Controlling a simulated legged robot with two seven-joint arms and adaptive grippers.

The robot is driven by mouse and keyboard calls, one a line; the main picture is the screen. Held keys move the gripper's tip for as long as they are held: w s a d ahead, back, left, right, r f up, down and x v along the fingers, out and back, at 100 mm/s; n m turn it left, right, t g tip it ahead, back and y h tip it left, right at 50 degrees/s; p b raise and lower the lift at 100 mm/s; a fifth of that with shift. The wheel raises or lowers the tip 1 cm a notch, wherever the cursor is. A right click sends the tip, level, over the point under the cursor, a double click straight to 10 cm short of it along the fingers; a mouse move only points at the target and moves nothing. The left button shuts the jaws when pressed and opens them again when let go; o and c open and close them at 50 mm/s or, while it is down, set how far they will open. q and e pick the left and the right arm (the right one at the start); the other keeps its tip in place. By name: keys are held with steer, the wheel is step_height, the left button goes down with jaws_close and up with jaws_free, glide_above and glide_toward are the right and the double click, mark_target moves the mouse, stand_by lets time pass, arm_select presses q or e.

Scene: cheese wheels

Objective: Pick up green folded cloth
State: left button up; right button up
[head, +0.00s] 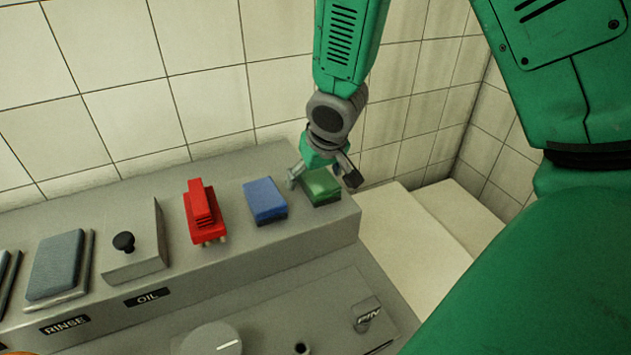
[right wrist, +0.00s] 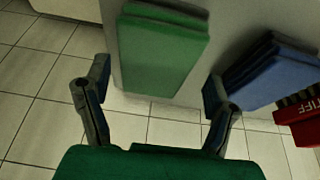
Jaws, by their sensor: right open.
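The green folded cloth (head: 322,187) lies at the right end of the grey ledge in the head view. In the right wrist view the cloth (right wrist: 162,50) is at the top middle, beyond the fingertips. My right gripper (head: 325,178) is open at the cloth, one finger on each side of it in the head view. In the right wrist view the open fingers of this gripper (right wrist: 156,88) are spread wider than the cloth, with nothing between them. I cannot tell whether a finger touches it. My left gripper is not in view.
A blue folded cloth (head: 266,201) lies just left of the green one, close to one finger. A red brush-like item (head: 203,212), an OIL box with a black knob (head: 132,248) and a grey pad (head: 56,265) stand farther left. A tiled wall rises behind the ledge (head: 300,250).

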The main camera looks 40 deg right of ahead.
mark_target(316, 173)
steer(key=shift+w+d+f, duration=0.1)
steer(key=shift+w+f, duration=0.25)
steer(key=shift+f, duration=0.25)
steer(key=shift+w+d+f, duration=0.1)
steer(key=shift+f, duration=0.1)
steer(key=shift+d, duration=0.55)
steer(key=c, duration=1.2)
steer(key=shift+o, duration=0.2)
steer(key=shift+a+r, duration=0.1)
steer(key=shift+a, duration=0.35)
steer(key=shift+r, duration=0.3)
steer(key=r, duration=0.5)
steer(key=r+p, duration=0.1)
steer(key=r, duration=0.2)
steer(key=shift+d+r, duration=0.2)
steer(key=shift+d, duration=0.2)
steer(key=shift+a+r, duration=0.1)
steer(key=shift+r, duration=0.2)
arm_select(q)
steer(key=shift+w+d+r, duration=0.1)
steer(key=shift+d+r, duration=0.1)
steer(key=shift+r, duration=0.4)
arm_select(e)
steer(key=shift+a+r, duration=0.15)
steer(key=shift+a, duration=0.1)
